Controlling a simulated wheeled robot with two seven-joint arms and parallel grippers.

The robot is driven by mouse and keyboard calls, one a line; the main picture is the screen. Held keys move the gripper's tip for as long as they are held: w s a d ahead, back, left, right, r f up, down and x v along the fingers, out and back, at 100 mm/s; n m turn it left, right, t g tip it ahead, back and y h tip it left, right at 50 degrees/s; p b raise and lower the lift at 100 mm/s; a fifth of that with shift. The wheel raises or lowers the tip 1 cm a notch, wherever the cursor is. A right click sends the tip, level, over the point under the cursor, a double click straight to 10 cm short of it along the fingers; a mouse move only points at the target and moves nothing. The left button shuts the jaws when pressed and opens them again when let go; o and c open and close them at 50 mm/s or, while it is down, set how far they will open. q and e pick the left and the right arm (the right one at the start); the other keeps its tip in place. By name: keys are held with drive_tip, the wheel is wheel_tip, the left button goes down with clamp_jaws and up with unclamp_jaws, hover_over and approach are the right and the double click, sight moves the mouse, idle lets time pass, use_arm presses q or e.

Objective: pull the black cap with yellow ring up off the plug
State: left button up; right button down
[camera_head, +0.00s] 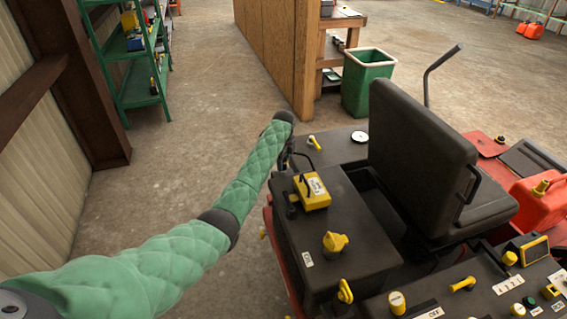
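I cannot pick out the black cap with yellow ring or the plug for certain. A small dark cap (500,140) sits on the red body at the right, too small to show a ring clearly. My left arm, in a green quilted sleeve, reaches in from the left to the mower's left side. My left gripper (287,160) is dark and small beyond the wrist, near the black side console (345,252). Its fingers blend into the dark parts there, so their opening is unclear. My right gripper is not in view.
The console carries a yellow box with a black handle (312,192) and a yellow knob (335,242). A black seat (420,155) stands right of it. A yellow-capped red tank (535,205) is farther right. A green bin (368,82) stands behind. The floor at left is clear.

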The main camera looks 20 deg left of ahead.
use_arm(q)
drive_tip(key=shift+s, duration=0.1)
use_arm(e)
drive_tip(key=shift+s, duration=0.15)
use_arm(q)
drive_tip(key=shift+r, duration=0.3)
wheel_tip(320, 180, up, 7)
drive_tip(key=shift+r+b, duration=0.15)
drive_tip(key=shift+b, duration=0.6)
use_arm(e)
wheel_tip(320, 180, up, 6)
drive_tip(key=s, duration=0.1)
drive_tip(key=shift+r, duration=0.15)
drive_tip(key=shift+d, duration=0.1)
